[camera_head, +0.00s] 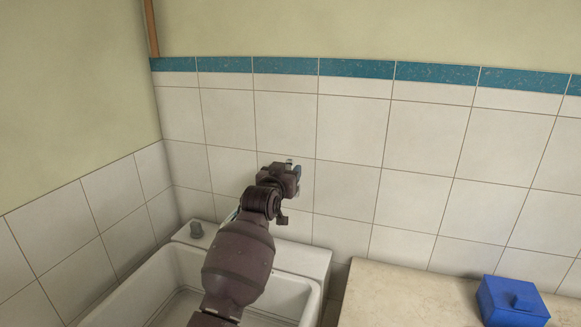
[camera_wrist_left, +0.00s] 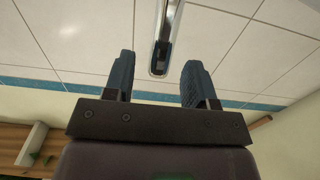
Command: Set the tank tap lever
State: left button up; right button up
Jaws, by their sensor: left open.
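My left arm reaches over the white basin toward the tiled wall in the head view, with the left gripper (camera_head: 290,174) close to the wall. The left wrist view shows the gripper (camera_wrist_left: 159,64) open, its two dark fingers apart. A long metal bar with a rounded end and dark slot, apparently the tap lever (camera_wrist_left: 158,70), shows between the fingers in that view. I cannot tell whether either finger touches it. In the head view the tap is mostly hidden by my gripper and wrist. My right gripper is not in view.
The white basin (camera_head: 317,260) stands below my arm, with a small grey knob (camera_head: 196,229) on its back left ledge. A pale counter (camera_head: 400,297) to the right bears a blue lidded box (camera_head: 511,302). The tiled wall (camera_head: 345,190) closes off the back.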

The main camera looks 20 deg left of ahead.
aim_at(289, 168)
pick_arm(q)
jog(key=shift+w, duration=1.75)
jog(key=shift+c, duration=0.3)
grip_shut()
